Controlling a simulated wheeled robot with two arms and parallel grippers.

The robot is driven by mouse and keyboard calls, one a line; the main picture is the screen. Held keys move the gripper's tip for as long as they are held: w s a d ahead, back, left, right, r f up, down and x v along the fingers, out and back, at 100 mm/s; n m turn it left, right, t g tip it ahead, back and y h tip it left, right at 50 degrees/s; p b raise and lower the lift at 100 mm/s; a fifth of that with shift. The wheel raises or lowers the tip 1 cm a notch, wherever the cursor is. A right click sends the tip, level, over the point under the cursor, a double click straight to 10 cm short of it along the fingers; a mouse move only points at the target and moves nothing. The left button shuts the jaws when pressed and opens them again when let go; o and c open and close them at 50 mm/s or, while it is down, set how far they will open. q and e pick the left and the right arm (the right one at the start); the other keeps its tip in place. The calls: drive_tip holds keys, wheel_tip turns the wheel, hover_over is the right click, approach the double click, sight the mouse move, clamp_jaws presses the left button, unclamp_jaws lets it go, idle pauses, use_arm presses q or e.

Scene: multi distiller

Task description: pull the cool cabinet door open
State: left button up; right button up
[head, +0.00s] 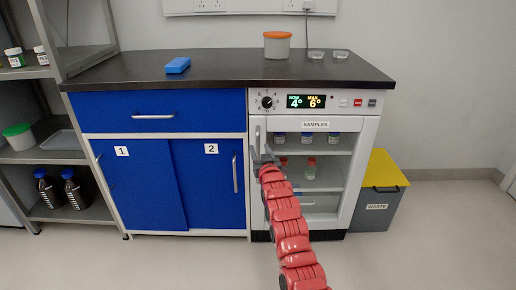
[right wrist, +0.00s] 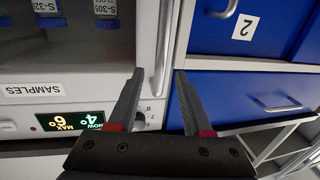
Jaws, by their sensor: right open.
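The cool cabinet (head: 345,115) is white with a display and knob above its glass door (head: 343,170), marked SAMPLES. The door looks shut. Its upright bar handle (head: 257,135) runs along the door's left edge, partly hidden by my right gripper (head: 263,158). In the right wrist view the handle (right wrist: 163,50) shows as a pale bar in the gap between the open fingers of my right gripper (right wrist: 159,72). I cannot tell whether either finger touches it. My left gripper is not in view.
Blue cupboard doors (head: 205,185) and a drawer (head: 155,112) adjoin on the left. A grey waste bin with yellow lid (head: 382,170) stands right of the cabinet. Bottles (head: 311,168) stand inside on shelves. The dark counter (head: 225,68) is above; the floor in front is clear.

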sight(258, 145)
drive_tip(key=w, duration=0.1)
drive_tip(key=w+a+b, duration=0.1)
drive_tip(key=w, duration=0.1)
drive_tip(key=shift+w, duration=0.1)
drive_tip(key=shift+w+d+r, duration=0.1)
drive_tip(key=shift+w, duration=0.25)
clamp_jaws()
idle(1.4)
